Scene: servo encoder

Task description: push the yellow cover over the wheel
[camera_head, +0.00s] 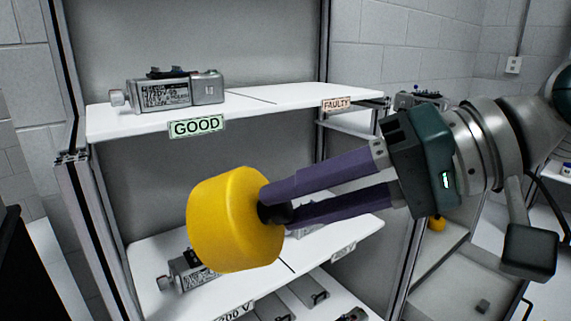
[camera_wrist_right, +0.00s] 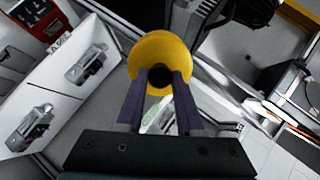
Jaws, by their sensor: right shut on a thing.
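The yellow cover (camera_head: 225,222) is a large round cap with a dark knob at its end. My right gripper (camera_head: 278,206) is shut on this dark knob and holds the cover in the air in front of the shelves. The cover also shows in the right wrist view (camera_wrist_right: 160,50), with the purple fingers (camera_wrist_right: 161,82) on either side of its black knob. A grey servo unit (camera_head: 170,92) lies on the top shelf on the GOOD side, with a small round wheel-like end (camera_head: 117,98) at its left. My left gripper is not in view.
The white top shelf (camera_head: 290,97) carries a green GOOD label (camera_head: 196,126) and a FAULTY label (camera_head: 336,105); its right half is clear. Another servo unit (camera_head: 188,271) lies on the lower shelf, partly behind the cover. Upright frame posts (camera_head: 100,230) border the shelves.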

